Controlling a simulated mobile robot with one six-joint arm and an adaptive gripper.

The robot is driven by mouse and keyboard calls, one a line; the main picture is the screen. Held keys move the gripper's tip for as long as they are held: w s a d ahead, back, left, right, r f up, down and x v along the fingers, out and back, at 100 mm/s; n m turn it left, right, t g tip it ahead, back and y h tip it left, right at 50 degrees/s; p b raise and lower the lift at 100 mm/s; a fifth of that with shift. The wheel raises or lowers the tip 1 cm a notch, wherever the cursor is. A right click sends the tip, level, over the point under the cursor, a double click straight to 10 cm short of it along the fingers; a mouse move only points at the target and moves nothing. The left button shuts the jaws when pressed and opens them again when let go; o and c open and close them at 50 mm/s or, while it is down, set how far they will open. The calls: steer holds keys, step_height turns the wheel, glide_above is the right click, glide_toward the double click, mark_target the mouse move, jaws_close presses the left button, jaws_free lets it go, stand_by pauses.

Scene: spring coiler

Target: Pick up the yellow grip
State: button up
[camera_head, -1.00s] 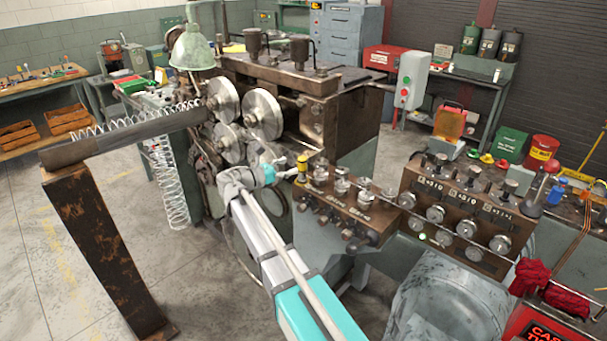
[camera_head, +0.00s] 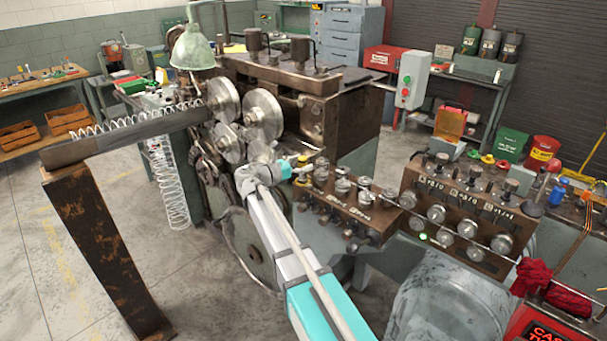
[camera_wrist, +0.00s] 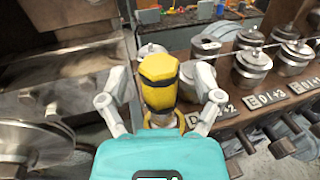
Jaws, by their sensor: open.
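The yellow grip (camera_wrist: 158,82) stands upright in the wrist view, with a dark band around it and a yellow base below. In the head view the grip (camera_head: 320,165) shows small at the left end of the roller block, partly hidden by my gripper. My gripper (camera_wrist: 160,98) is open, with one finger on each side of the grip. I cannot tell whether either finger touches it. In the head view my gripper (camera_head: 300,168) reaches in from the left of the grip.
The roller block (camera_head: 345,200) carries several metal knobs close to the right of the grip. A second roller block (camera_head: 468,215) stands further right. Large metal coiling rollers (camera_head: 262,115) are behind and to the left. A steel wire runs along the rollers.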

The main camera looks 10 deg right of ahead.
stand_by(0.5)
jaws_close()
